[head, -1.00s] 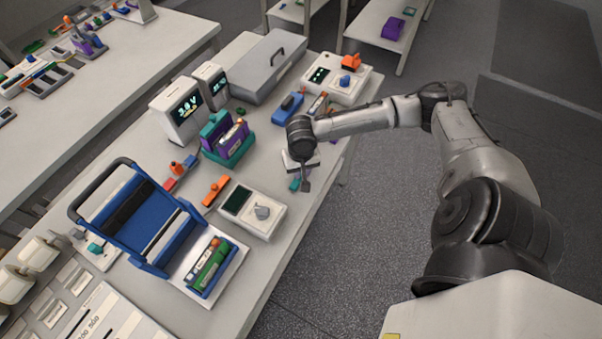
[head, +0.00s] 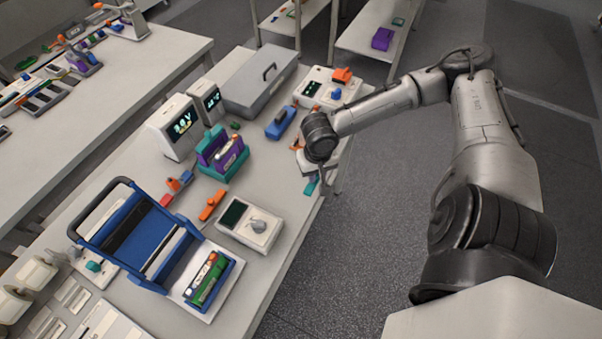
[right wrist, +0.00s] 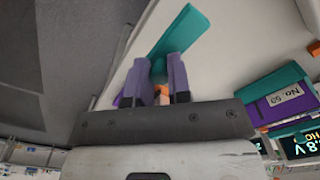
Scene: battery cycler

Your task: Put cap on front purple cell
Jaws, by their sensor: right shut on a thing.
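A teal cap (right wrist: 182,30) is between the fingers of my right gripper (right wrist: 158,82), which is shut on it. In the head view the cap (head: 311,185) shows just below my right gripper (head: 308,172), by the right edge of the bench. The wrist's dark housing hides much of the fingers. The front purple cell (head: 232,159) stands in a teal holder left of the gripper, apart from it, with a pale label. Behind it is another purple cell with teal on top. The right wrist view shows a labelled purple cell (right wrist: 283,97) at right. My left gripper is out of view.
A display unit (head: 173,127) stands left of the holder, and a grey case (head: 259,82) behind. An orange piece (head: 212,204) and a white meter (head: 249,226) are in front. Open floor lies right of the bench.

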